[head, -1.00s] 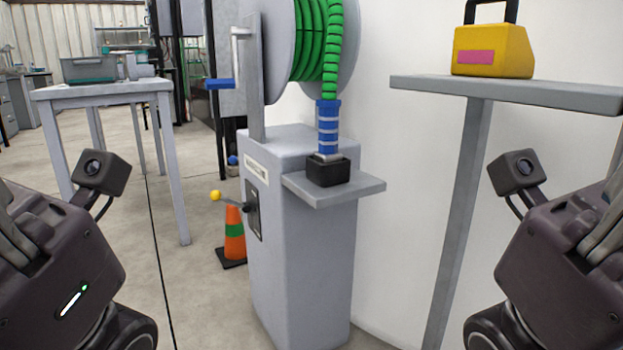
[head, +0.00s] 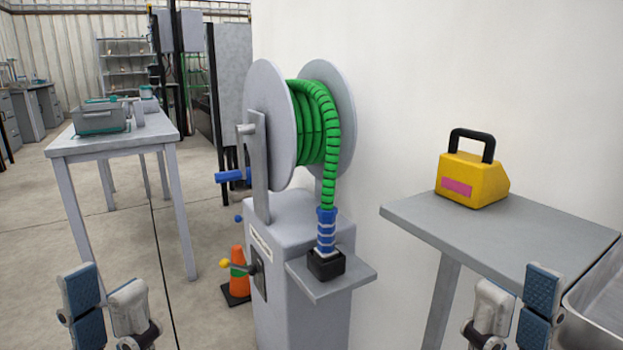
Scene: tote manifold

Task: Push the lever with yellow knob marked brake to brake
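The lever's yellow knob (head: 224,264) sticks out to the left from the side of the grey reel cabinet (head: 302,318). Its shaft meets a dark plate (head: 259,282) on the cabinet's left face. A white label (head: 261,243) above the plate is too small to read. My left gripper (head: 106,309) is low at the left, open and empty, well apart from the knob. My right gripper (head: 516,306) is low at the right, open and empty, in front of the grey shelf.
A green hose reel (head: 269,122) with a blue crank handle (head: 232,176) tops the cabinet. An orange cone (head: 239,281) stands behind the knob. A yellow case (head: 472,181) sits on a grey shelf (head: 425,228) at right. A table (head: 125,143) stands at left; floor between is clear.

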